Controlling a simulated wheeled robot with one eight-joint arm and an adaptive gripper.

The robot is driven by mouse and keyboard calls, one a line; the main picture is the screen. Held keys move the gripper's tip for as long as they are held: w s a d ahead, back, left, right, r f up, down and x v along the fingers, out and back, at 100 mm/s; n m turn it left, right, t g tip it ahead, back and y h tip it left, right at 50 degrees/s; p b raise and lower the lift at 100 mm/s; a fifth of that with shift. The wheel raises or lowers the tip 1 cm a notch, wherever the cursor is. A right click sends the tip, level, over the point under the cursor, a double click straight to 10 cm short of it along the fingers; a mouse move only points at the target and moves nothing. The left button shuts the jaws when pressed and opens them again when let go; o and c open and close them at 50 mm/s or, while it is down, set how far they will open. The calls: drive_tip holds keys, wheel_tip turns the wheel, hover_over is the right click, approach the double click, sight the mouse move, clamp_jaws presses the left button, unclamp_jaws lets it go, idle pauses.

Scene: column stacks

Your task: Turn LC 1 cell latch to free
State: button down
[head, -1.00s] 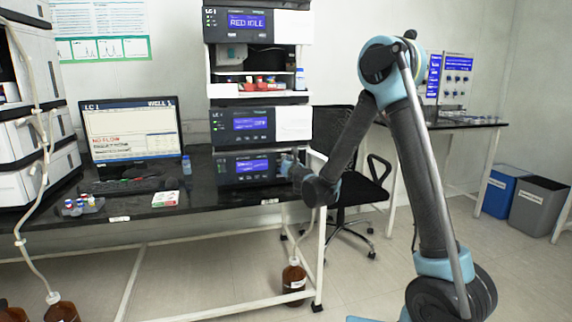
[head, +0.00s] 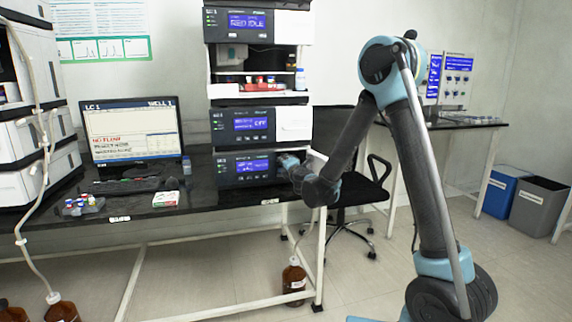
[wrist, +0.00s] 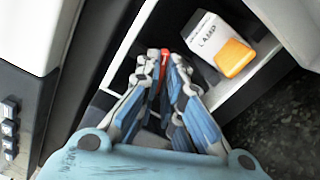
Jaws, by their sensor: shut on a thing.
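The LC 1 stack (head: 240,113) stands on the black bench in the head view. My gripper (head: 286,164) is at the right side of its bottom module (head: 243,168). In the wrist view my gripper (wrist: 163,66) has its fingertips closed around a small red lever (wrist: 164,58), which looks like the cell latch. Only its upper part shows between the fingers; its base and exact angle are hidden. In the head view my gripper hides the latch.
In the wrist view a white and orange box marked LAMP (wrist: 222,45) stands in a white-edged bay close right of my fingers. In the head view a white panel (head: 318,155) juts out beside my gripper. A black chair (head: 362,185) stands behind my arm.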

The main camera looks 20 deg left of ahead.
drive_tip(key=shift+w+d+m, duration=0.1)
drive_tip(key=shift+d+m, duration=0.05)
drive_tip(key=shift+m, duration=0.85)
drive_tip(key=shift+d+m, duration=0.1)
drive_tip(key=shift+m, duration=0.9)
drive_tip(key=c, duration=1.7)
unclamp_jaws()
drive_tip(key=shift+a, duration=0.1)
drive_tip(key=v, duration=1.2)
drive_tip(key=shift+f, duration=0.1)
